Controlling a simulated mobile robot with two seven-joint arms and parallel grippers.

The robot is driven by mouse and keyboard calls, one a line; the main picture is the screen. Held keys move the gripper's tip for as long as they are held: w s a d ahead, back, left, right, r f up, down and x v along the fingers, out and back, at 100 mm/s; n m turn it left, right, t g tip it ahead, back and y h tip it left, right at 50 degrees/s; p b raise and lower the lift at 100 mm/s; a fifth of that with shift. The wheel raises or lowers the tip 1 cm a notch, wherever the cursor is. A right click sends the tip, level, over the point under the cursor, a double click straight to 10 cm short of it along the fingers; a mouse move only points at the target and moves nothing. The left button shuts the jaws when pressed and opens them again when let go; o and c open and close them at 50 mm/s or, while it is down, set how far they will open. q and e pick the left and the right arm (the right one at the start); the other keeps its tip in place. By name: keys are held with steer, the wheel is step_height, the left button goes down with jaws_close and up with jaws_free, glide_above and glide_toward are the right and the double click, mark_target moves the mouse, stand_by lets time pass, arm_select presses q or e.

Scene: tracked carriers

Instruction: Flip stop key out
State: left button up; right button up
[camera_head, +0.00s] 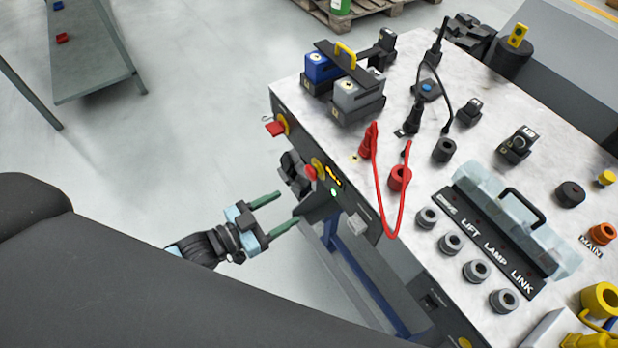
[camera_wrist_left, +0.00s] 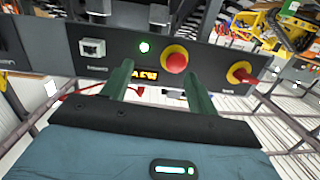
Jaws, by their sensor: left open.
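The stop key is a red handle on a yellow round base, at the far left end of the console's front panel in the head view (camera_head: 274,129). In the left wrist view the stop key (camera_wrist_left: 241,74) is right of centre, and its red handle sticks out tilted. My left gripper (camera_head: 288,208) is open and empty, with green fingers pointing towards the panel. It is in front of the panel, apart from the key. In the wrist view its fingers (camera_wrist_left: 158,68) straddle the display area, left of the key. My right gripper is not in view.
A red mushroom button on a yellow base (camera_wrist_left: 174,61) sits between the key and a green lamp (camera_wrist_left: 144,46). A pale switch (camera_wrist_left: 92,48) is further left. A red cable (camera_head: 388,215) hangs near the console top's front edge. Open floor lies left of the console.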

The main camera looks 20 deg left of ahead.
mark_target(308, 174)
arm_select(q)
steer(key=shift+m+h, duration=0.5)
steer(key=shift+m, duration=0.1)
steer(key=shift+w+d+r+b, duration=0.25)
steer(key=shift+w+d, duration=0.25)
steer(key=shift+w, duration=1.2)
steer(key=shift+w+d+r+b, duration=0.2)
steer(key=shift+w+d, duration=0.25)
steer(key=shift+w, duration=1.2)
steer(key=shift+w+d+r+b, duration=0.25)
steer(key=shift+w+d, duration=0.25)
steer(key=shift+w, duration=1.2)
steer(key=shift+c, duration=0.3)
